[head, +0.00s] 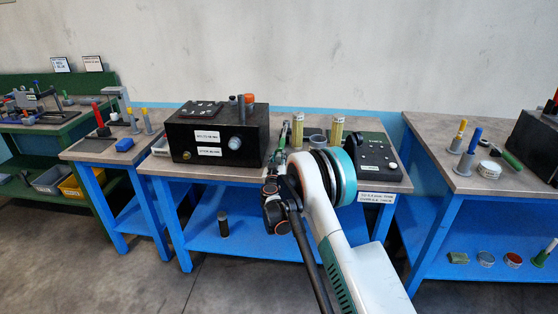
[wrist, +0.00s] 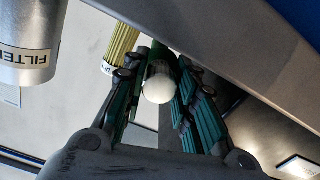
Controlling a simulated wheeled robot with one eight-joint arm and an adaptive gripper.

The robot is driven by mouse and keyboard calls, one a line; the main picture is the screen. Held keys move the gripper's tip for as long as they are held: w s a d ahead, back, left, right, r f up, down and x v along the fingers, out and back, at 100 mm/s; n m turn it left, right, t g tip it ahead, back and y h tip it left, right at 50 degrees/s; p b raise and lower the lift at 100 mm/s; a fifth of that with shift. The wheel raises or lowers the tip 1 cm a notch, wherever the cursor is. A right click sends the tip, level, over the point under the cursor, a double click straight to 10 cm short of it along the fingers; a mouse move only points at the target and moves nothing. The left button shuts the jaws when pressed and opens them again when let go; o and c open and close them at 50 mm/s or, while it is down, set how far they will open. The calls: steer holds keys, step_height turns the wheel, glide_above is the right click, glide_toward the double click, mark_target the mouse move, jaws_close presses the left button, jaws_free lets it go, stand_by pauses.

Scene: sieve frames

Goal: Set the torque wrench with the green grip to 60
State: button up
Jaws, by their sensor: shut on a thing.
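My gripper (wrist: 160,95) is shut on a slim tool with a white rounded end (wrist: 159,88) and a green part behind it, which looks like the torque wrench with the green grip. Most of the tool is hidden behind the fingers, and no scale or setting can be read. In the head view my gripper (head: 279,157) is over the middle bench, largely hidden by my wrist.
A large black box (head: 218,140) stands left of my gripper on the middle bench. Yellow ribbed cylinders (head: 337,130) stand behind, and a black panel (head: 377,158) is at right. A silver cylinder labelled FILTER (wrist: 28,45) is close at the wrist view's left.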

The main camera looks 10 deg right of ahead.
steer(key=shift+n, duration=0.3)
steer(key=n, duration=1.1)
steer(key=shift+n, duration=0.3)
steer(key=n, duration=0.5)
steer(key=shift+r, duration=0.1)
steer(key=n, duration=0.6)
steer(key=shift+n, duration=0.3)
steer(key=o, duration=1.1)
